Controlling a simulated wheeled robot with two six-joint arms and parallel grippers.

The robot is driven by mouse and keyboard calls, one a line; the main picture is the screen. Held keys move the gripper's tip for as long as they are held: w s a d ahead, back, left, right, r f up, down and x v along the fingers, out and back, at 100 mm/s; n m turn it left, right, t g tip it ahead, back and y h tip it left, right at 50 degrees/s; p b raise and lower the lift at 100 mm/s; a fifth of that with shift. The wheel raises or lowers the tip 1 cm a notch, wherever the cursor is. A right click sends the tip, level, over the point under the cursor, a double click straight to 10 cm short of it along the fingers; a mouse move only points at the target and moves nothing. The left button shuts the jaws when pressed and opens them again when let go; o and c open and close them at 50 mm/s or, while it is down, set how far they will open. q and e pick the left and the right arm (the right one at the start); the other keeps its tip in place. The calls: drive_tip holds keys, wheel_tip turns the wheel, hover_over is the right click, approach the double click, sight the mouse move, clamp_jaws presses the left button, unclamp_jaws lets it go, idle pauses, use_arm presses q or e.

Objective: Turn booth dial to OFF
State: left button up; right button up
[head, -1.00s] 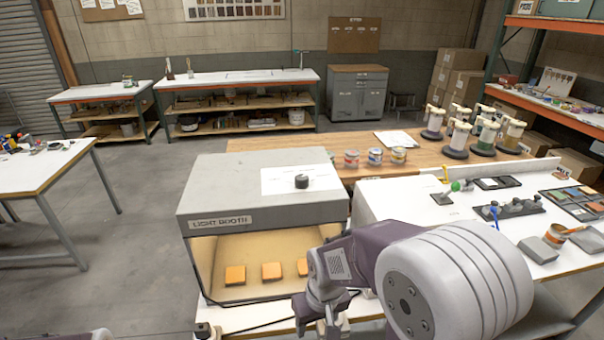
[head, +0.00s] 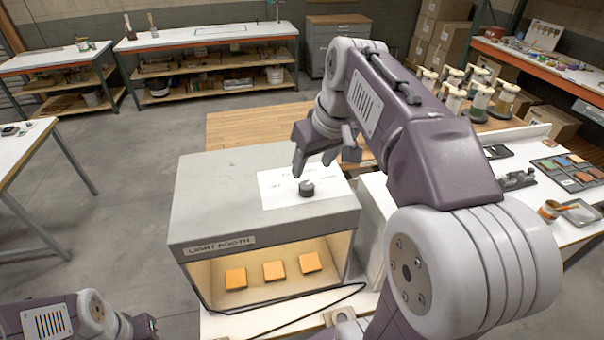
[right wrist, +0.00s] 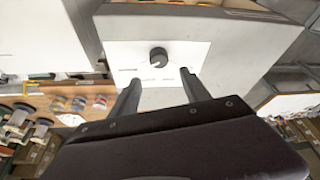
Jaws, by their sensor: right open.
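The light booth (head: 215,200) is a grey box with a lit, open front. Its dial (head: 306,187) is a dark round knob on a white label plate (head: 275,200) on the booth's top; the small markings are too blurred to read. My right gripper (head: 325,165) is open and empty, just above and behind the dial, apart from it. In the right wrist view the dial (right wrist: 158,57) lies ahead of the gap between the two open fingers (right wrist: 159,82). My left gripper (head: 140,325) is partly visible at the bottom left, and its jaws are unclear.
Several orange blocks (head: 274,270) sit inside the booth. A black cable (head: 300,306) runs across the bench in front. A white bench (head: 545,215) with a paint palette and tools stands at the right. A wooden tabletop (head: 240,125) lies behind the booth.

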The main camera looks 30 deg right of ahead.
sight(305, 182)
drive_tip(key=s+f, duration=0.1)
drive_tip(key=f, duration=0.1)
drive_tip(key=shift+s+f, duration=0.35)
drive_tip(key=shift+s, duration=0.05)
drive_tip(key=w+f, duration=0.4)
drive_tip(key=shift+w+f+p, duration=0.3)
drive_tip(key=shift+f, duration=0.1)
drive_tip(key=shift+s+r, duration=0.15)
drive_tip(key=shift+s, duration=0.35)
drive_tip(key=shift+s+r, duration=0.1)
drive_tip(key=shift+s, duration=0.2)
drive_tip(key=shift+c, duration=0.8)
drive_tip(key=shift+s+a, duration=0.1)
drive_tip(key=c, duration=0.5)
use_arm(q)
drive_tip(key=shift+s+r, duration=0.5)
drive_tip(key=shift+s, duration=0.25)
use_arm(e)
clamp_jaws()
